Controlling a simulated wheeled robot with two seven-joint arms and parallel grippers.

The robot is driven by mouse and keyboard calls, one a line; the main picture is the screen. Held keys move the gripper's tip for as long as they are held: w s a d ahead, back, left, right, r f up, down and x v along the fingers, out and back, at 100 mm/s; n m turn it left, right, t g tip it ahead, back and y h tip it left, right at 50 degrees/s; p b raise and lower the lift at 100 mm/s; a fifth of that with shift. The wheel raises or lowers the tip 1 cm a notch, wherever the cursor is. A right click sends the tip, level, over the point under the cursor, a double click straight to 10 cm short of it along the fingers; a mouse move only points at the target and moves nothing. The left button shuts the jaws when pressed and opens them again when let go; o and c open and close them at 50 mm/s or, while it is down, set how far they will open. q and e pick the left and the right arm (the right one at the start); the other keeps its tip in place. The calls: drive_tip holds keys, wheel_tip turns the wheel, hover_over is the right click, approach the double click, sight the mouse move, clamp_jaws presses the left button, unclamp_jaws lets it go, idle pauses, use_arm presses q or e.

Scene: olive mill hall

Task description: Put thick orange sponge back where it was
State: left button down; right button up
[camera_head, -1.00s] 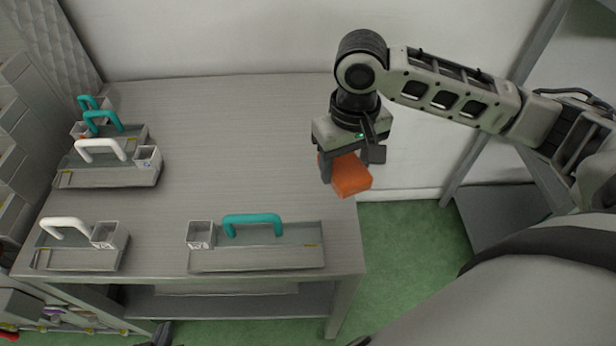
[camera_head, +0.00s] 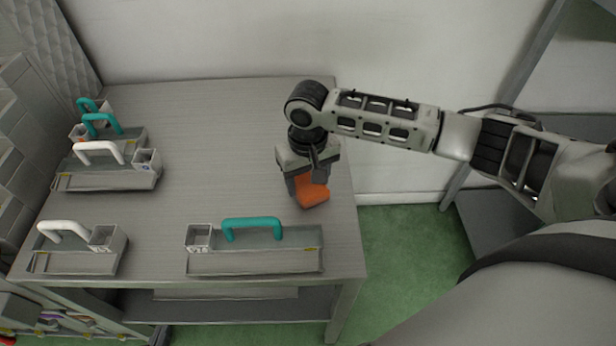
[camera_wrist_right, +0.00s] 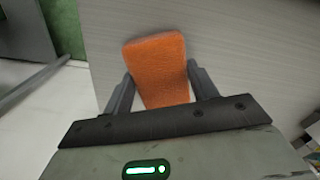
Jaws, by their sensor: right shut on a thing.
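The thick orange sponge (camera_head: 312,194) is held in my right gripper (camera_head: 303,185) over the right part of the grey table (camera_head: 230,150). In the right wrist view the sponge (camera_wrist_right: 158,68) sits between the two fingers of the right gripper (camera_wrist_right: 160,90), which are shut on its sides. Its far end sticks out past the fingertips. The sponge appears above the tabletop; the exact gap is hard to tell. A grey tray with a teal handle (camera_head: 290,262) lies at the front right of the table, nearer than the sponge. My left gripper is not in view.
A tray with a white handle (camera_head: 75,262) stands front left. Another white-handled tray (camera_head: 105,180) and teal-handled trays (camera_head: 128,134) stand at the back left. The middle of the table is clear. A wall is behind; a grey shelf rack (camera_head: 490,215) stands right.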

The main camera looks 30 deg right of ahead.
sight(308, 182)
drive_tip(key=o, duration=0.9)
drive_tip(key=shift+f, duration=0.1)
drive_tip(key=shift+o, duration=0.2)
wheel_tip(308, 182, up, 12)
